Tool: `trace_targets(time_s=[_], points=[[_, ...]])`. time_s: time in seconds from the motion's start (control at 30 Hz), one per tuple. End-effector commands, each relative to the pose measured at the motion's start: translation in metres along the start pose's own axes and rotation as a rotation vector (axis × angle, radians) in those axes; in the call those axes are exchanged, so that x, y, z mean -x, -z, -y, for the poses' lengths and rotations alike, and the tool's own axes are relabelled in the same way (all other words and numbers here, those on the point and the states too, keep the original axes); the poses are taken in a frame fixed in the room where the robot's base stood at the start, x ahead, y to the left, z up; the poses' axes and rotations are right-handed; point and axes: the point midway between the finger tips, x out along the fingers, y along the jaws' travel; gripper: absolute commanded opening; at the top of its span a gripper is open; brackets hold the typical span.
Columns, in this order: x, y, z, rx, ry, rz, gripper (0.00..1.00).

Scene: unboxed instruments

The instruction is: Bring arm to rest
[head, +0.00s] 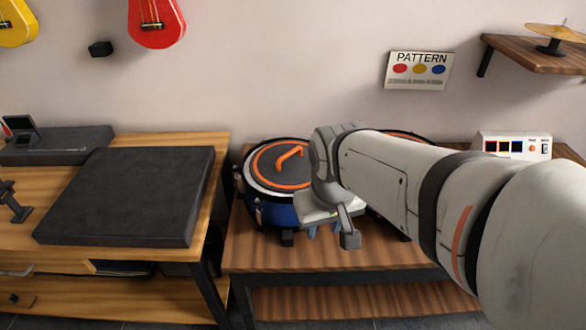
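My arm reaches in from the right edge of the head view across the low wooden table (270,255). My gripper (328,232) hangs at its end, pointing down, in front of the blue drum (281,210) in the picture. One dark finger shows clearly. The other finger is not clear, so I cannot tell how wide the gripper is or whether it touches the drum. I see nothing clearly held in it.
A second orange-rimmed round thing (410,135) is mostly hidden behind my arm. A white box with buttons (512,146) stands at the right. A dark flat pad (130,195) lies on the left desk (220,150). A gap separates desk and table. A shelf (535,52) holds a cymbal.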

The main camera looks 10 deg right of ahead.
Motion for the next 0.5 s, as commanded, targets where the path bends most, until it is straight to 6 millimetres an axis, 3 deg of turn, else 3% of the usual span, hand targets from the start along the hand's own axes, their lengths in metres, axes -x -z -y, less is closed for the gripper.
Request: trace_targets(time_s=[0.37,0.5], points=[[0.001,-0.005,0.008,-0.03,0.026,-0.018,0.34],[0.015,-0.003,0.008,-0.029,0.025,-0.022,0.34]])
